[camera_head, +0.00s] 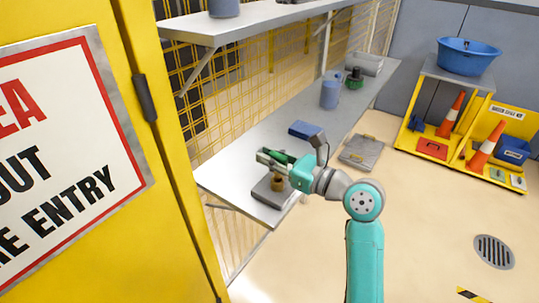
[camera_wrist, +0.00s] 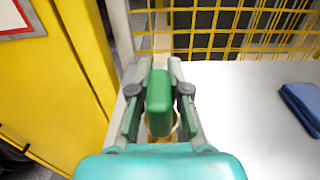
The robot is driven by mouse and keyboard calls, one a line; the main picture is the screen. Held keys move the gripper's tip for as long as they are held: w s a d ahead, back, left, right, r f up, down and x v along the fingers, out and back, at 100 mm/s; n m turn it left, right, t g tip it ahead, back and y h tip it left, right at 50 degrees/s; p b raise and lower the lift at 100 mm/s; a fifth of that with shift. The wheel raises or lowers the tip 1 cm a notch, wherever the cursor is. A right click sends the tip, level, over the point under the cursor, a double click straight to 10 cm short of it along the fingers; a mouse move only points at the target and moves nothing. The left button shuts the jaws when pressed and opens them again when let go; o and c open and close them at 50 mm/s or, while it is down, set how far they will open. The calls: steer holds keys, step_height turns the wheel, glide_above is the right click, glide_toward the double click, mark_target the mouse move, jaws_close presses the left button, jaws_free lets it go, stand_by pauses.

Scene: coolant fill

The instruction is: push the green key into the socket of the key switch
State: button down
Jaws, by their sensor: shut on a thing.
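My gripper (camera_wrist: 159,92) is shut on the green key (camera_wrist: 159,105), with one finger on each side of its green head. In the head view the key (camera_head: 281,156) shows as a green strip between the fingers, partly hidden by them. My gripper is above the near end of the lower shelf. Just below it there is a grey block with a brass-coloured round part, apparently the key switch (camera_head: 277,183). In the wrist view a bit of brass colour shows behind the key. The key's lower end and the socket opening are hidden, so I cannot tell if they touch.
A blue box (camera_head: 305,130) lies further along the lower shelf (camera_head: 240,160); a blue cylinder (camera_head: 329,95) stands beyond it. The yellow door (camera_head: 180,200) is close on the left. A wire mesh (camera_wrist: 235,30) backs the shelf.

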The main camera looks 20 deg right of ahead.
steer(key=shift+f, duration=1.5)
steer(key=c, duration=1)
jaws_free()
steer(key=shift+c, duration=0.2)
steer(key=v, duration=1.2)
steer(key=shift+f, duration=0.1)
